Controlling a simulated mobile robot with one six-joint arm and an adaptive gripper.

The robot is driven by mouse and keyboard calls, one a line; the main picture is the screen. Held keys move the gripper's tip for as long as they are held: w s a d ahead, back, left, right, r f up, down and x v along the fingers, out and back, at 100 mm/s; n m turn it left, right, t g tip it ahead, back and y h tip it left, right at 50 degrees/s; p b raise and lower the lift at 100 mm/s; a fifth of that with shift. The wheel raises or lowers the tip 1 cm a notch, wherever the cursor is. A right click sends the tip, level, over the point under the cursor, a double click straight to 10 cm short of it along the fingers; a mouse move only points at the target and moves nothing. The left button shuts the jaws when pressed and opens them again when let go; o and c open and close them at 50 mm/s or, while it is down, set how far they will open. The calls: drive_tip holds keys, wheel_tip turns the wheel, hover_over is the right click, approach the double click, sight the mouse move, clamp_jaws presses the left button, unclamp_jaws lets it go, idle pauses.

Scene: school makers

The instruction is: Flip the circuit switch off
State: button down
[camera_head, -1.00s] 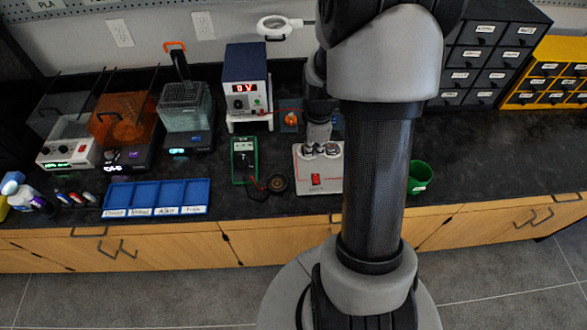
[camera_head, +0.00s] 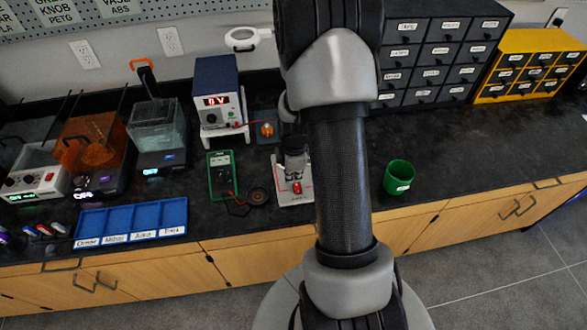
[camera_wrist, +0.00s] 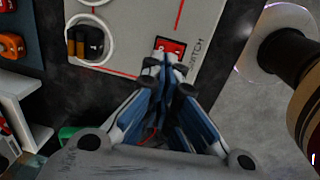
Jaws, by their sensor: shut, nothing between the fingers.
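The circuit switch (camera_wrist: 170,46) is a small red rocker on a white circuit board (camera_wrist: 132,45), with the printed word SWITCH beside it in the wrist view. It also shows as a red spot in the head view (camera_head: 297,188), on the front part of the board (camera_head: 294,201). My gripper (camera_wrist: 165,66) is shut and empty. Its fingertips are at the near edge of the switch in the wrist view and overlap it slightly. I cannot tell whether they touch it, nor which way the rocker is tilted.
A power supply (camera_head: 217,92) reading 0 V and an orange bulb (camera_head: 267,130) stand behind the board. A green multimeter (camera_head: 222,176) lies to its left and a green cup (camera_head: 398,177) stands to its right. The blue tray (camera_head: 131,220) is further left. Counter beyond the cup is clear.

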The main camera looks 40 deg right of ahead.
sight(293, 187)
drive_tip(key=shift+w+d+f+b, duration=0.15)
drive_tip(key=shift+f+b, duration=0.1)
drive_tip(key=shift+f, duration=0.7)
drive_tip(key=shift+w+a+f+b, duration=0.1)
drive_tip(key=shift+f+b, duration=0.15)
drive_tip(key=shift+f, duration=0.65)
drive_tip(key=shift+w+d+f, duration=0.1)
drive_tip(key=shift+d+f, duration=0.05)
drive_tip(key=shift+f, duration=0.2)
